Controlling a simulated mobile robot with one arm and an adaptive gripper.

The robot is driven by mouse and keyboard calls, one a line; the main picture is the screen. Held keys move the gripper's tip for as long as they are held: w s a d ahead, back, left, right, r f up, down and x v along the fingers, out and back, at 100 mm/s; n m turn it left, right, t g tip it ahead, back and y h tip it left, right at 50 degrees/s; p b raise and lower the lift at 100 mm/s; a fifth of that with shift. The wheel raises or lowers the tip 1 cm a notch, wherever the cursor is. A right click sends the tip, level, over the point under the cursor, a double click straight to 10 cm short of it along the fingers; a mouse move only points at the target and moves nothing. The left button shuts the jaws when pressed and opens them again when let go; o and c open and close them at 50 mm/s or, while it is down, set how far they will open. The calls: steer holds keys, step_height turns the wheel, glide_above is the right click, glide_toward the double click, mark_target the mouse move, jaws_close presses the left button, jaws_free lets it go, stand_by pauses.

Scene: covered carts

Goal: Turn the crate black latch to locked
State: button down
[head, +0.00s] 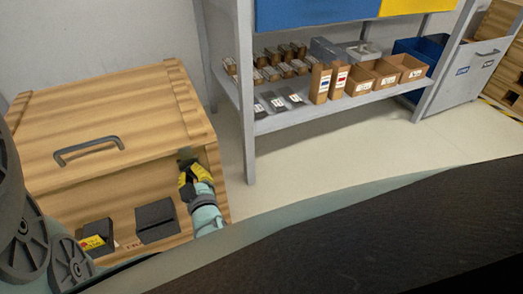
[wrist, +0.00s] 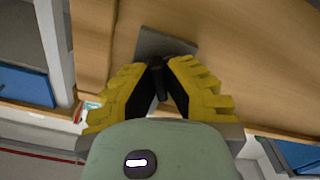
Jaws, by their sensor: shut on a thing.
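The wooden crate (head: 70,105) stands at the left in the head view, with a grey handle (head: 89,149) on its lid. The black latch (head: 185,154) is a small dark piece at the crate's upper right front, just beyond my gripper (head: 187,171). In the wrist view the latch's dark grey plate (wrist: 163,40) lies against the wood. My gripper (wrist: 157,68) has yellow fingers with black tips, closed together on the latch. The fingers hide most of the gripped part, so its turn angle cannot be told.
Two dark boxes (head: 157,220) (head: 97,236) are at the crate's lower front. A grey shelf (head: 300,119) with cartons and small parts stands to the right. A grey bin (head: 468,75) is beyond it. Open floor (head: 290,165) lies right of the crate.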

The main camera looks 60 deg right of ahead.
steer(key=shift+f+m+p, duration=0.15)
steer(key=shift+m+p, duration=0.15)
steer(key=shift+m, duration=1.7)
steer(key=c, duration=1.1)
jaws_free()
steer(key=shift+o, duration=0.2)
steer(key=v, duration=1.2)
